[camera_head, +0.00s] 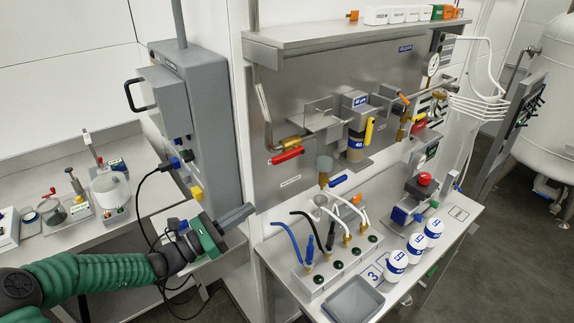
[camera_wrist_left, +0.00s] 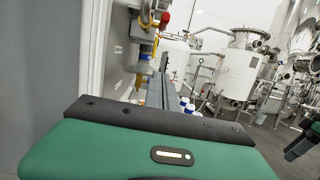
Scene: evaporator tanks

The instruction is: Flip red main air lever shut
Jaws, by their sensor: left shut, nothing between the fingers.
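The red lever (camera_head: 287,156) is on a brass valve on the steel panel, left of the middle in the head view. Its handle slants slightly, with the left end lower. It also shows as a small red piece (camera_wrist_left: 164,20) at the top of the left wrist view. My left gripper (camera_head: 238,217) is shut and empty, below and left of the lever, clearly apart from it. Its green body fills the bottom of the left wrist view. A dark, green-edged shape (camera_wrist_left: 303,145) at the right edge there may be my right gripper; its fingers cannot be made out.
Yellow (camera_head: 369,130) and blue (camera_head: 338,180) levers sit on the same panel. Below are a hose block (camera_head: 335,262), a grey tray (camera_head: 354,300) and white-and-blue jars (camera_head: 415,247). A grey cabinet (camera_head: 200,110) stands left of the panel. Open air lies between gripper and lever.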

